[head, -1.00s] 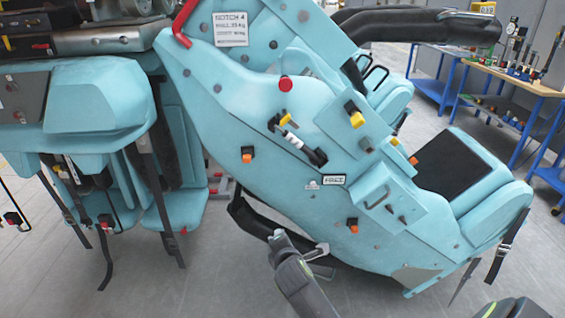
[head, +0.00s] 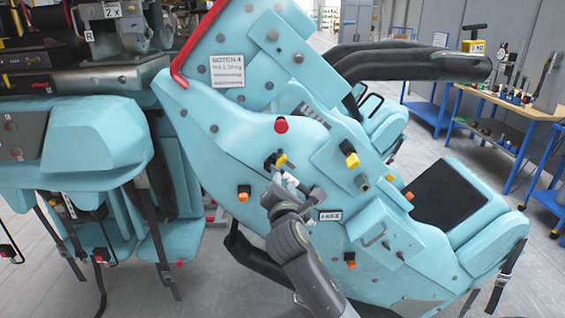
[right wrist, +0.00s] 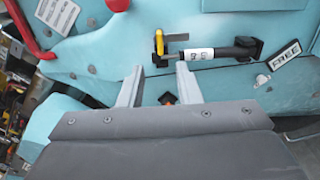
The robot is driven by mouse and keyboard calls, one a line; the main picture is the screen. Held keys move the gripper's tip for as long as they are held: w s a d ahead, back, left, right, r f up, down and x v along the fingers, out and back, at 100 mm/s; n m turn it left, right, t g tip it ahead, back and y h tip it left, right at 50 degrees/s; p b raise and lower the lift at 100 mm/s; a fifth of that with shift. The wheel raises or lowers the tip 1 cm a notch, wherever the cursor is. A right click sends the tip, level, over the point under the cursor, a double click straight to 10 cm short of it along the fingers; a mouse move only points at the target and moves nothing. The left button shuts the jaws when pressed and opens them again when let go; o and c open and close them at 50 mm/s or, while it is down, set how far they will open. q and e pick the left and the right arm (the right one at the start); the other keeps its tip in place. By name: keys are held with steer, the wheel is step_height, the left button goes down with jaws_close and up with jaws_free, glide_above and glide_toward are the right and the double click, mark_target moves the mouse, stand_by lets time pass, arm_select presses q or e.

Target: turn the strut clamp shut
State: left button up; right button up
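The strut (right wrist: 228,52) is a short black cylinder with a white label, mounted on the teal side panel (head: 220,150). In the head view the yellow lever (head: 281,160) shows just above my right gripper (head: 284,186), which hides much of the strut. In the right wrist view my right gripper (right wrist: 157,70) is open and empty. Its fingertips lie just below the lever and the strut's left end, apart from the lever. My left gripper is out of view.
A FREE plate (right wrist: 286,55) sits right of the strut. A red knob (head: 281,125) is above, an orange knob (head: 243,193) to the left and a yellow knob (head: 352,160) to the upper right. A red bar (head: 190,55) edges the panel. A workbench (head: 510,105) stands behind.

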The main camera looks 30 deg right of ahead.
mark_target(282, 163)
steer(key=p+x, duration=0.2)
steer(key=x, duration=0.9)
steer(key=shift+a, duration=0.15)
jaws_close()
